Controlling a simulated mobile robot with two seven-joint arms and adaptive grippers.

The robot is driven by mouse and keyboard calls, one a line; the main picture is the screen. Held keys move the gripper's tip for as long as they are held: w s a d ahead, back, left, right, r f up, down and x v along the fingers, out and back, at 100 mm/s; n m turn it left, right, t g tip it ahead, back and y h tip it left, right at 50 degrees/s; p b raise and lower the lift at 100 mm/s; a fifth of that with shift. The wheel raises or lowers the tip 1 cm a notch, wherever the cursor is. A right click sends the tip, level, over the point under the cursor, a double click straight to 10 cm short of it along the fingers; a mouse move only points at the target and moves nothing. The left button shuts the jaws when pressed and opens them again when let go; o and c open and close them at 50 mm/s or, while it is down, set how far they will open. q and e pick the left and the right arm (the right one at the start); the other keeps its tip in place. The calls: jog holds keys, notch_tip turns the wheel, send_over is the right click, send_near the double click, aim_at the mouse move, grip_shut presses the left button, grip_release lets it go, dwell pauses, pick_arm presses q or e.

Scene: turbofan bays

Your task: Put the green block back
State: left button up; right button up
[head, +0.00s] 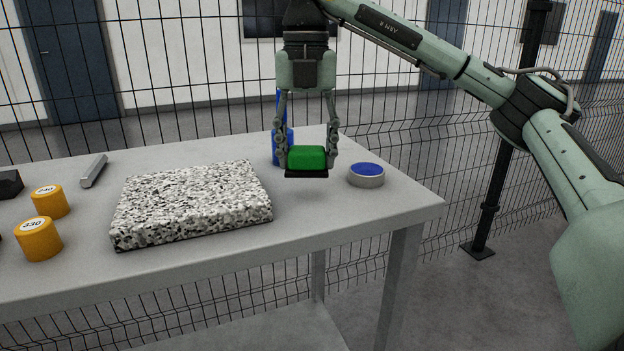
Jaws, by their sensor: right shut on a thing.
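The green block (307,157) has a dark base and is held between the fingers of my right gripper (307,150). The right gripper points down and is shut on the block's sides. In the head view the block appears over the right part of the grey table (330,225), between the speckled stone slab and the round blue-topped tin. It looks raised above the tabletop, but the exact gap is hard to tell. My left gripper is not in view.
A speckled slab (190,203) lies mid-table. A round blue-topped tin (366,175) stands near the right edge. A blue bottle-like object (277,145) is partly hidden behind the gripper. Two yellow cylinders (39,239) and a grey bar (94,171) are left. A mesh fence (190,100) runs behind.

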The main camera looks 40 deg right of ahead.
aim_at(311, 176)
jog(key=shift+s+d+f, duration=0.2)
jog(key=shift+d+f, duration=0.15)
jog(key=shift+f, duration=0.05)
notch_tip(311, 176, down, 3)
jog(key=shift+f, duration=0.15)
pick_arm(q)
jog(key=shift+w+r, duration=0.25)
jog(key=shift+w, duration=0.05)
pick_arm(e)
jog(key=shift+f, duration=0.15)
jog(key=shift+f, duration=0.2)
jog(key=o, duration=0.9)
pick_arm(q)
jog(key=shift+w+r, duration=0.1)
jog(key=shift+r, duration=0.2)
pick_arm(e)
jog(key=o, duration=0.3)
jog(key=shift+o, duration=0.2)
jog(key=shift+r, duration=0.1)
